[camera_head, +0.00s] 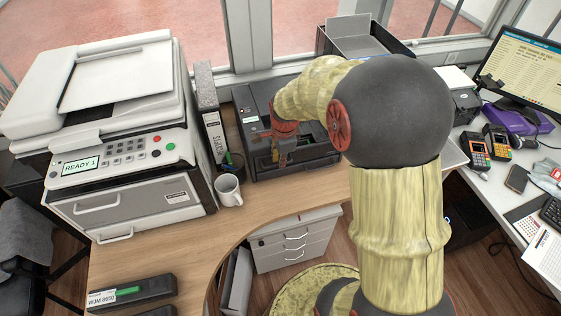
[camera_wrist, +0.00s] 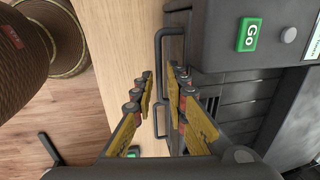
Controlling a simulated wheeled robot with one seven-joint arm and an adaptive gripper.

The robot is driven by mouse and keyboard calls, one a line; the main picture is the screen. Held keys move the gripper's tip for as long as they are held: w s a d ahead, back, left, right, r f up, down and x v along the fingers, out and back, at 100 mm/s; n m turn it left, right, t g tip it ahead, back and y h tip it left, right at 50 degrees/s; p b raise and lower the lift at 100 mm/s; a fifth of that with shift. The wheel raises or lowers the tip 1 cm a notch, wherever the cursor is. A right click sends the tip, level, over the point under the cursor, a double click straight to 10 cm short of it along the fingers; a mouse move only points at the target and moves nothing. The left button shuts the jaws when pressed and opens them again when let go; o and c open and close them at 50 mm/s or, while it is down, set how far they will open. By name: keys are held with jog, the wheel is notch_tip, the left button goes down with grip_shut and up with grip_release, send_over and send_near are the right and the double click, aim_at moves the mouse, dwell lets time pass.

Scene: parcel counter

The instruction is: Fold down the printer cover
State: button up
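The printer looks to be the dark machine (camera_head: 255,133) on the wooden desk. A green Go button (camera_wrist: 247,37) and ribbed grey surfaces show on a dark machine in the wrist view. My arm hides its right part, so I cannot tell the cover's position clearly. My gripper (camera_head: 283,158) points down over the printer's front in the head view. In the wrist view my gripper (camera_wrist: 165,76) has its fingers apart. A thin dark bar handle (camera_wrist: 160,50) shows between and beyond the fingers; I see no grip on it.
A white copier (camera_head: 120,110) stands left, with a binder (camera_head: 212,125) and a white mug (camera_head: 228,190) between it and the printer. A dark-rimmed open tray or lid (camera_head: 355,47) is behind my arm. A monitor (camera_head: 525,65) and card terminals (camera_head: 477,152) stand right. The front desk is partly clear.

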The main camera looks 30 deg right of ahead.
jog(key=shift+f, duration=0.2)
jog(key=shift+c, duration=0.7)
grip_shut()
jog(key=shift+s+f, duration=0.1)
